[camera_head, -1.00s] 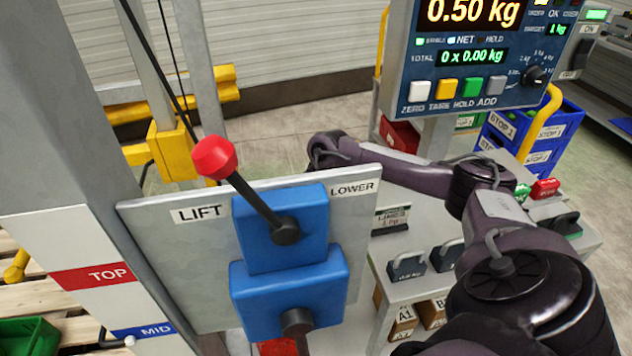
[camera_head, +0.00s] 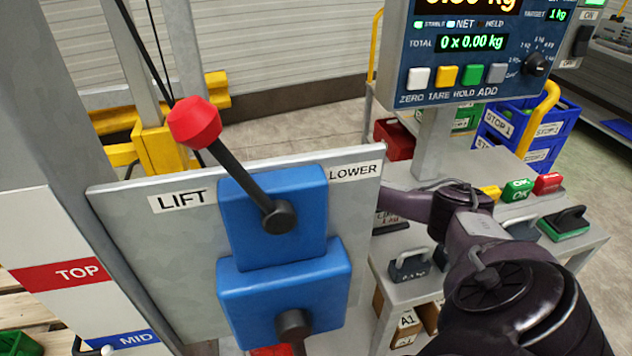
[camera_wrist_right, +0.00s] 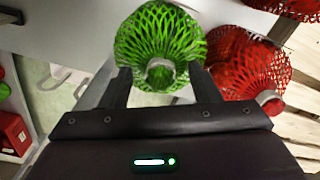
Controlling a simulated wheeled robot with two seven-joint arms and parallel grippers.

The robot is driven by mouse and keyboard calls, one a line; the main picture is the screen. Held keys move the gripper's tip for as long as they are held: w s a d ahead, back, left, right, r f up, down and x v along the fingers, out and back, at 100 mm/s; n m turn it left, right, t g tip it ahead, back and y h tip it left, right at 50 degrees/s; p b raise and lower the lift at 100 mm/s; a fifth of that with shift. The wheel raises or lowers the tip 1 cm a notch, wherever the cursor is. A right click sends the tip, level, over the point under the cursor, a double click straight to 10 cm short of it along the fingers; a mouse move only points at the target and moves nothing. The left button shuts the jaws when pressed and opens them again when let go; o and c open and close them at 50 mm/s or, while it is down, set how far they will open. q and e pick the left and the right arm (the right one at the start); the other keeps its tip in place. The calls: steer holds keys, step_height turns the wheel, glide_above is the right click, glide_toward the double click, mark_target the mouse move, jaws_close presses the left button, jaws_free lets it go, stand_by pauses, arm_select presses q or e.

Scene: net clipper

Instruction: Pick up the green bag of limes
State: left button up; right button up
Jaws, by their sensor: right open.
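The green bag of limes (camera_wrist_right: 160,40) is a green net bag with a pale clip or tie at its near end. It shows only in the right wrist view, at top centre. My right gripper (camera_wrist_right: 160,85) is open, its two dark fingers on either side of the bag's near, tied end. I cannot tell whether the fingers touch the net. In the head view my right arm reaches behind the lever panel, which hides its gripper. My left gripper is not in view.
A red net bag (camera_wrist_right: 242,65) lies close beside the green one on the right. In the head view, a grey LIFT/LOWER panel (camera_head: 125,225) with a red-knobbed lever (camera_head: 195,122) and blue blocks stands in front of my arm. A scale display (camera_head: 480,60) stands behind.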

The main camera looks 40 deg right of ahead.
jaws_close()
stand_by(0.3)
steer(key=shift+r, duration=0.1)
